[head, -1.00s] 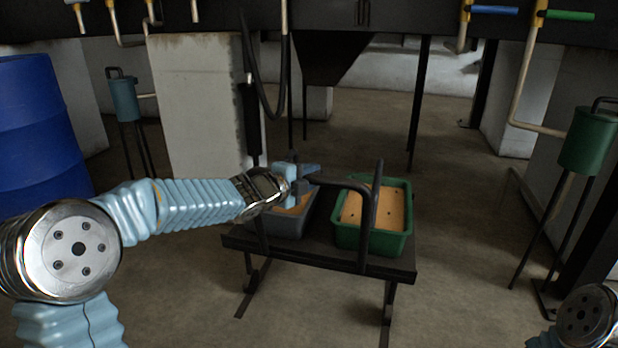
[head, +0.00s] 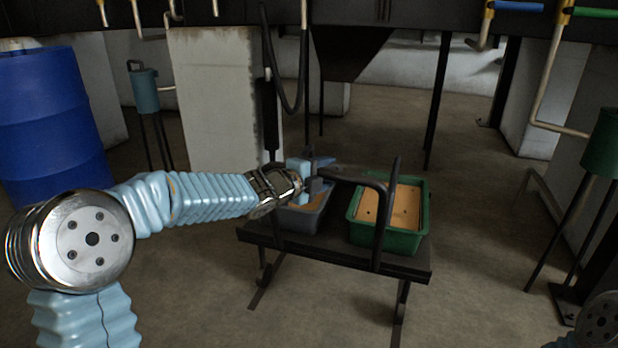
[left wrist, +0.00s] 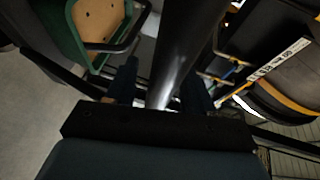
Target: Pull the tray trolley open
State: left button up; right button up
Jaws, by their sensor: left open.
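The tray trolley (head: 330,246) is a low dark table on thin legs in the middle of the head view. A dark bent handle bar (head: 384,205) rises along its near side. A green tray (head: 408,245) and a grey tray (head: 291,219), both with tan contents, stand on it. My left gripper (head: 318,178) is at the bar's left end, above the grey tray. In the left wrist view its fingers (left wrist: 160,80) are open, with a dark bar (left wrist: 178,50) between them; I cannot tell whether they touch it. My right gripper is out of view.
A blue drum (head: 50,125) stands at the left, and a pale concrete block (head: 215,100) behind the trolley. A green canister on legs (head: 602,145) is at the right. The floor (head: 480,240) right of the trolley is clear.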

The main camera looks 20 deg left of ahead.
pick_arm(q)
jog(key=p+v, duration=0.2)
jog(key=v, duration=1.1)
jog(key=s+d+f+n+g+y, duration=0.1)
jog(key=s+d+f+n+g, duration=0.15)
jog(key=f+n, duration=0.85)
jog(key=s+d+f+n+g+y, duration=0.1)
jog(key=s+d+f+n+g, duration=0.2)
jog(key=f, duration=1.7)
jog(key=s+d+f+n+g, duration=0.3)
jog(key=s+f+n+g, duration=0.15)
jog(key=s+f, duration=0.45)
jog(key=s+d+f+n+g, duration=0.2)
jog(key=s+f+n+g, duration=0.2)
jog(key=s+f+n, duration=0.35)
notch_tip(320, 180, up, 12)
jog(key=s+m+p, duration=0.2)
jog(key=p, duration=1.1)
jog(key=shift+d+y, duration=0.3)
jog(key=shift+d, duration=0.1)
